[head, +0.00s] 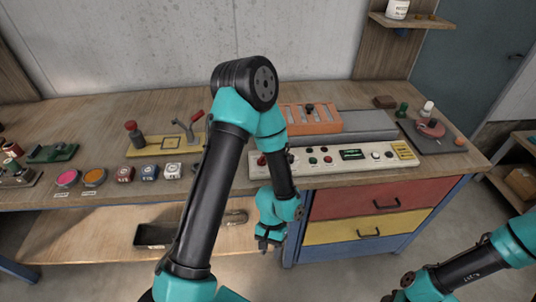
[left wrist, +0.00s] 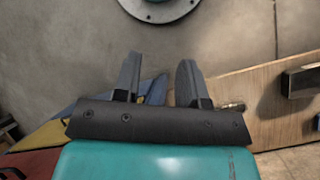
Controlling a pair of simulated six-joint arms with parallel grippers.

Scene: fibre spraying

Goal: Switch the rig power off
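A pale control panel (head: 368,166) lies along the bench's front edge. It carries a red knob (head: 261,160) at its left end, small red and green buttons (head: 318,155), a dark display (head: 352,154) and a white dial (head: 376,155). I cannot tell which control is the rig power. My left forearm crosses the panel and hides part of its left side. My left gripper (head: 268,243) hangs below the bench edge, apart from the panel. Its fingers are apart and empty in the left wrist view (left wrist: 159,85). My right arm is at lower right; its fingers are not clearly visible.
An orange rack (head: 309,119) stands behind the panel. A yellow-based fixture with a lever (head: 165,144) and several small pots sit left. A red-and-yellow drawer unit (head: 352,204) is under the panel. A dark tray (head: 152,235) sits on the lower shelf.

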